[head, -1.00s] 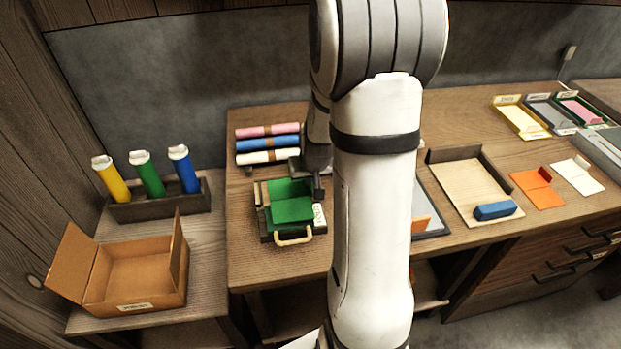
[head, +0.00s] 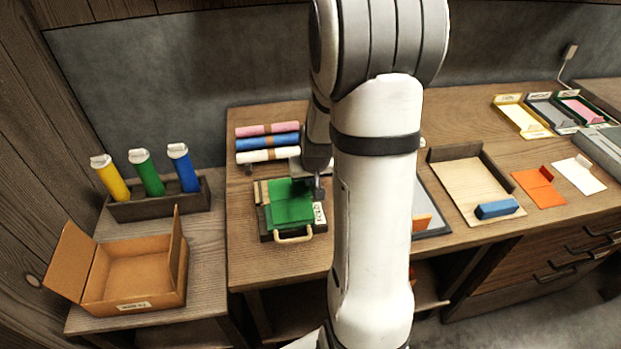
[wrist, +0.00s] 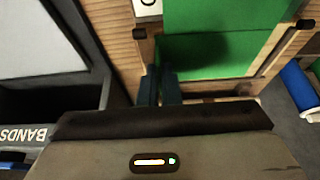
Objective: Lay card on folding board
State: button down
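A green card (head: 292,192) lies over the folding board (head: 264,216), a wooden-framed board with a beige handle at its front and a white label at its right. In the wrist view the green card (wrist: 205,58) is partly in shadow, and another green area shows above it. My gripper (head: 318,190) is low at the card's right rear edge. In the wrist view the fingers of my gripper (wrist: 160,84) are close together at that edge and appear shut on the card. The exact contact is hidden by the fingers.
Pink, blue and white rolls (head: 267,142) lie behind the board. A grey tray (head: 432,205) is close on the right, with a wooden tray (head: 465,185) beyond.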

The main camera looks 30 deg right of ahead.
jog(key=c, duration=2.1)
grip_release()
jog(key=shift+f, duration=0.1)
jog(key=o, duration=0.5)
jog(key=shift+o, duration=0.2)
jog(key=v, duration=0.8)
